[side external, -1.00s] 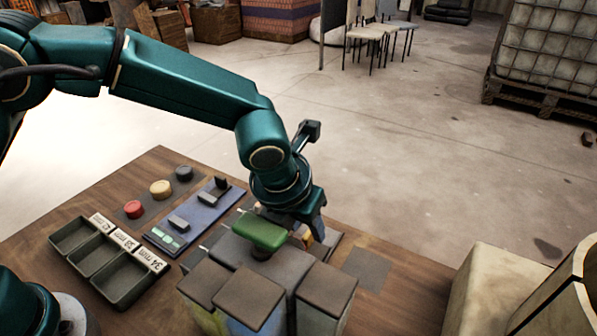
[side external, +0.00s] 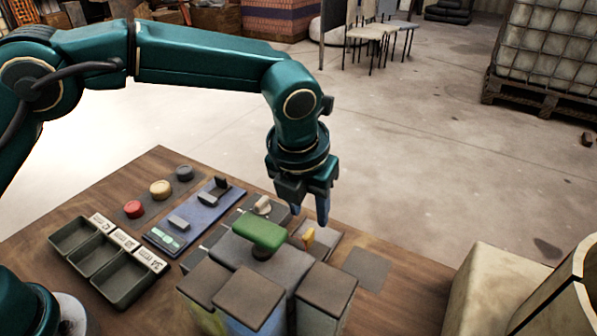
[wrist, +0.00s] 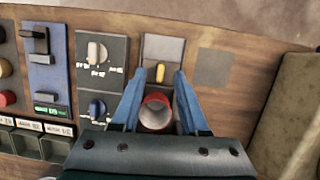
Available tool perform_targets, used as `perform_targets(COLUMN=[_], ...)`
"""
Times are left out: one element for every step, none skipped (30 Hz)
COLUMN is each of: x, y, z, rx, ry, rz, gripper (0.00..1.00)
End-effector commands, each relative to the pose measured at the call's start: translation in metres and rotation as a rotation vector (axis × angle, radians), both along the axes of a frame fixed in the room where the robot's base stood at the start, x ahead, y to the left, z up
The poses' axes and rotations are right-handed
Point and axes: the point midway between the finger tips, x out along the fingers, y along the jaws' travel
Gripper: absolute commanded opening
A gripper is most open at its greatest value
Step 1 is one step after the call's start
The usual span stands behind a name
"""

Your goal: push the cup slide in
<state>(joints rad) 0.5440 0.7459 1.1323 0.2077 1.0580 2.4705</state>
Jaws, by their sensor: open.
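My gripper (side external: 308,208) hangs above the far right part of the console, pointing down, open and empty. In the wrist view its two blue fingers (wrist: 160,76) lie on either side of a red round cup (wrist: 157,108) in a grey recess; they appear to be above it, not touching. Just beyond the cup, a yellow tab (wrist: 160,72) stands on a pale plate (wrist: 163,48). The yellow tab also shows in the side view (side external: 308,238), below my gripper. The cup is hidden there behind the green-topped handle (side external: 260,233). How far the slide is in, I cannot tell.
Two dial plates (wrist: 100,62), a blue slider panel (wrist: 43,62) and round buttons (side external: 160,189) lie to the left. Labelled trays (side external: 118,285) are at the left front. Tall blocks (side external: 248,298) stand at the near side. A dark flat square (side external: 366,268) lies at right.

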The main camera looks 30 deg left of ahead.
Motion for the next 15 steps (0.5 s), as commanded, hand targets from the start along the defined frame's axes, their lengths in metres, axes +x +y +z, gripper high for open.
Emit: perform_targets(x=[0.0053, 0.0067, 0.0082, 0.0089, 0.0094, 0.0096, 0.0094, 0.0090, 0.0080, 0.0075, 0.0068, 0.0058, 0.0051, 0.0044, 0.0038], y=[-0.0003, 0.0000, -0.0002, -0.0003, -0.0007, -0.0003, -0.0005, -0.0004, -0.0004, -0.0001, 0.0002, 0.0001, 0.0003, 0.0005, 0.0004], z=[-0.0015, -0.0019, -0.0021, -0.0023, -0.0024, -0.0025, -0.0026, -0.0027, -0.0023, -0.0021, -0.0022, -0.0018, -0.0018, -0.0014, -0.0011], rx=[0.000, 0.001, -0.001, -0.002, -0.005, -0.008, -0.012, -0.015, -0.021, -0.023, -0.026, -0.031, -0.032, -0.035, -0.038], ry=[0.031, 0.052, 0.080, 0.101, 0.121, 0.147, 0.166, 0.183, 0.204, 0.218, 0.231, 0.245, 0.254, 0.261, 0.268], rz=[0.009, 0.011, 0.012, 0.011, 0.009, 0.005, 0.002, -0.004, -0.010, -0.015, -0.019, -0.025, -0.030, -0.034, -0.038], gripper=[0.44, 0.44, 0.44, 0.44, 0.44, 0.44, 0.44, 0.44, 0.44, 0.44, 0.44, 0.44, 0.44, 0.44, 0.44])
